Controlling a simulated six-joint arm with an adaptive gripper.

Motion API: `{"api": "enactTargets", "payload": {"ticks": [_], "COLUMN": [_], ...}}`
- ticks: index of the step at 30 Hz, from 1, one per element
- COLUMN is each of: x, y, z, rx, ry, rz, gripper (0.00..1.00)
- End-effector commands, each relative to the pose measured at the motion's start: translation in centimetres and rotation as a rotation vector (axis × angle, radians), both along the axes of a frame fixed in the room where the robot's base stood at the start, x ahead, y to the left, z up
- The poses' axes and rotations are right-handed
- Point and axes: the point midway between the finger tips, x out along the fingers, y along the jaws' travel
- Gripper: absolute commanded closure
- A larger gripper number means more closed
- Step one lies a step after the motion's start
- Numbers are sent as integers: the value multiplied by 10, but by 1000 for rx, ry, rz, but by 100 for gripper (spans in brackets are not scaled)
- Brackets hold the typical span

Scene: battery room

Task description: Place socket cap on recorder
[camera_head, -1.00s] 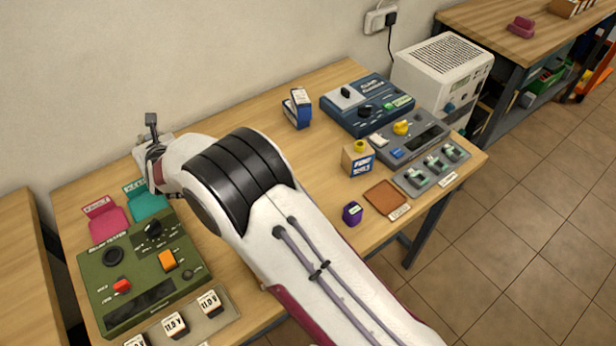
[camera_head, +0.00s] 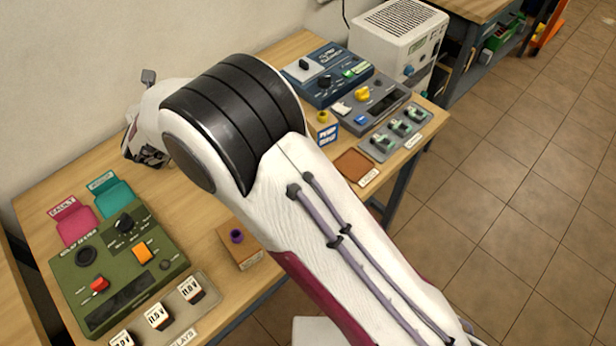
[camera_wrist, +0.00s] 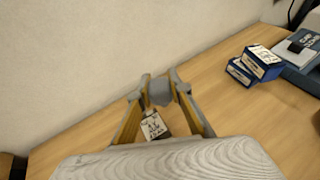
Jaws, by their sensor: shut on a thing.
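My gripper (camera_wrist: 162,92) is shut on a small grey rounded piece (camera_wrist: 160,94), held between its fingertips above the table; this looks like the socket cap. In the head view my arm hides most of the gripper (camera_head: 145,150), near the wall at the back left. A blue device (camera_head: 318,88) with a light panel and dark knob stands at the back right; its corner also shows in the wrist view (camera_wrist: 295,75). A grey device (camera_head: 390,112) with a yellow knob stands before it. I cannot read which is the recorder.
Two blue boxes (camera_wrist: 255,62) stand right of my gripper. A white card (camera_wrist: 154,126) shows below it. An olive tester (camera_head: 125,270) and pink (camera_head: 75,222) and teal (camera_head: 112,195) trays are at left. A brown box (camera_head: 240,250) stands partly under my arm.

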Motion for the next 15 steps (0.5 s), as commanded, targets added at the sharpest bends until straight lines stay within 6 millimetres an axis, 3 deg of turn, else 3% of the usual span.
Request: {"api": "enactTargets", "payload": {"ticks": [7, 15], "x": [2, -12], "y": [-85, -176], "z": [1, -4], "rx": [-1, -1], "ry": [1, 0], "rz": [-239, -492], "gripper": [94, 94]}}
